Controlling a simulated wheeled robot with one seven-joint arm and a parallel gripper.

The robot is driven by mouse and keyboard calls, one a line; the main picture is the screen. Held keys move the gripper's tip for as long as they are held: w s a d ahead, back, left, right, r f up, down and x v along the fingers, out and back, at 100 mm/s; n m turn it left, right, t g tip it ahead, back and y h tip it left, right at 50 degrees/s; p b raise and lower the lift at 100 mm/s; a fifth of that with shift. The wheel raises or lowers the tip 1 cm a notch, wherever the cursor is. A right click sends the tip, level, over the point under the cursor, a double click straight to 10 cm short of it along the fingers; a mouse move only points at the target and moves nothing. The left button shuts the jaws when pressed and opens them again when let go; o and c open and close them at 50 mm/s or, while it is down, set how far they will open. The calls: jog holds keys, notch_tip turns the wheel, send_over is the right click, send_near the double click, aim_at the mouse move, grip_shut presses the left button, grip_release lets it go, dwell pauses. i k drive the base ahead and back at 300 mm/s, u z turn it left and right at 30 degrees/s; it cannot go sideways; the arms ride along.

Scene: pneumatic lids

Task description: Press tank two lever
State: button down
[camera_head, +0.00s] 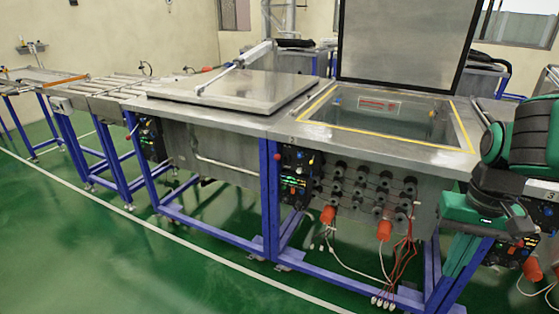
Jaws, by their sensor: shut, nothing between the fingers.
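A tank with its lid raised (405,45) stands at the centre right, with a yellow edge around its opening. A black control panel (297,172) with small knobs and lights is on its front left. A second tank to its left has a shut metal lid (235,88) and its own control panel (150,138). My green and black arm comes in at the right edge.
Blue frame legs (268,195) stand under the tanks. Orange plugs (384,230) and loose cables hang below the open tank. A panel marked 3 is partly behind my arm. The green floor (120,255) in front is clear, with a white line across it.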

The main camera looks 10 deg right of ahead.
aim_at(277, 157)
jog(key=k, duration=0.35)
jog(key=u, duration=0.4)
jog(key=i, duration=1.2)
jog(key=z, duration=0.4)
